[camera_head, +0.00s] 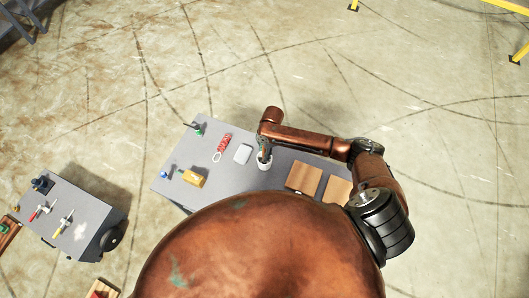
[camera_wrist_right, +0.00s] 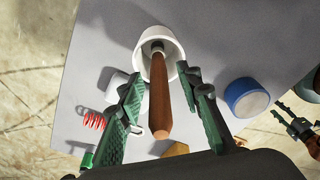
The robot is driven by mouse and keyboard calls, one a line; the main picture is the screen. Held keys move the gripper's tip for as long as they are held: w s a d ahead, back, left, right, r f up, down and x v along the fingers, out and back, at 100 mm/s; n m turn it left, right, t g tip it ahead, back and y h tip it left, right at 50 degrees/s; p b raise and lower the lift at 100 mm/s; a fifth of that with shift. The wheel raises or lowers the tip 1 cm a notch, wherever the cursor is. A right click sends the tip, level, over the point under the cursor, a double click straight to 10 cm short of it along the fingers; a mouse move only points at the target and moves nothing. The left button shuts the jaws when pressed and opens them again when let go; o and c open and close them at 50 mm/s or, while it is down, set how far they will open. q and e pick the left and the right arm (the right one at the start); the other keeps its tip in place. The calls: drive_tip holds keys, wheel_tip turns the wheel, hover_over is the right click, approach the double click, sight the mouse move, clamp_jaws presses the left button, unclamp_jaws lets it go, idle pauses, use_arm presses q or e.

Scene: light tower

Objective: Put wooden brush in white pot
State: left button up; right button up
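The white pot (camera_head: 265,165) stands on the grey table under my right gripper (camera_head: 264,147). In the right wrist view the pot (camera_wrist_right: 142,38) is at the top, its mouth facing the camera. The wooden brush (camera_wrist_right: 160,105) has its far end inside the pot's mouth and its brown handle sticking out. My right gripper (camera_wrist_right: 160,74) is open, its green fingers on either side of the brush, with gaps visible to the handle.
The grey table (camera_head: 222,178) also bears a red coil (camera_head: 222,147), a white box (camera_head: 243,153), a yellow object (camera_head: 193,178) and wooden boards (camera_head: 303,177). A blue-and-white round object (camera_wrist_right: 246,98) is right of the pot. A second grey table (camera_head: 90,205) stands left.

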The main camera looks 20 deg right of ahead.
wheel_tip(320, 180, up, 12)
drive_tip(key=d, duration=0.1)
drive_tip(key=shift+d+f, duration=0.2)
drive_tip(key=shift+f, duration=0.05)
idle(1.2)
